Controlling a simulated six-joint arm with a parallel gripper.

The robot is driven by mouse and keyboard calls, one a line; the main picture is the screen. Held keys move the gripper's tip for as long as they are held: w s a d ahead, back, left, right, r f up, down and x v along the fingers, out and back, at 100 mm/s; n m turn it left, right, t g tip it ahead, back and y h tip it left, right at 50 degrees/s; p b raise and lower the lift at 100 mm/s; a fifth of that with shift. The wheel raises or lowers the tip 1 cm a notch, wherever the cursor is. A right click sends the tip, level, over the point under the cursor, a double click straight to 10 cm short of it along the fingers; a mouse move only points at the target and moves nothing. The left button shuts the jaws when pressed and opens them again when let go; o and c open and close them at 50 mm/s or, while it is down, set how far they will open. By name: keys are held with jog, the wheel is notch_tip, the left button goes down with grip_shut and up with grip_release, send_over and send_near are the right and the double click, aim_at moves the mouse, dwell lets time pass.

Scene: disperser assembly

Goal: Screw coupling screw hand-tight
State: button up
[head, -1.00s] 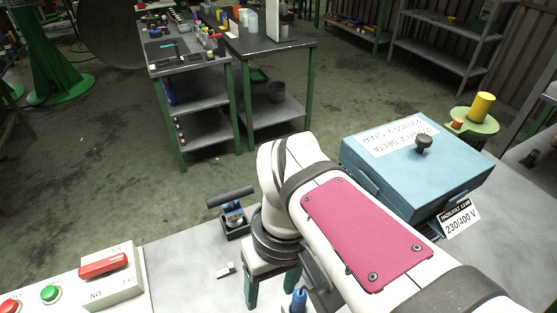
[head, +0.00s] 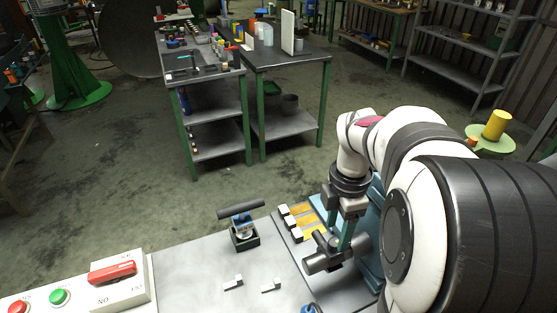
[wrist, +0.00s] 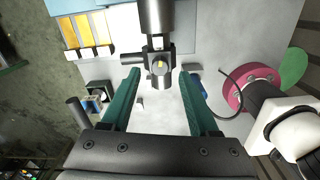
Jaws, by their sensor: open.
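In the head view, my gripper (head: 340,218) points down beside the dark grey coupling assembly (head: 325,257). Contact cannot be told.
White blocks on yellow strips (head: 298,222) lie just left of the gripper. A small dark stand with a black bar (head: 243,232) and small pale pieces (head: 233,284) are on the grey bench. A switch box (head: 118,280) is at the lower left.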

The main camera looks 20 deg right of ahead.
aim_at(335, 242)
notch_tip(335, 242, down, 3)
jog(key=shift+f, duration=0.2)
grip_shut()
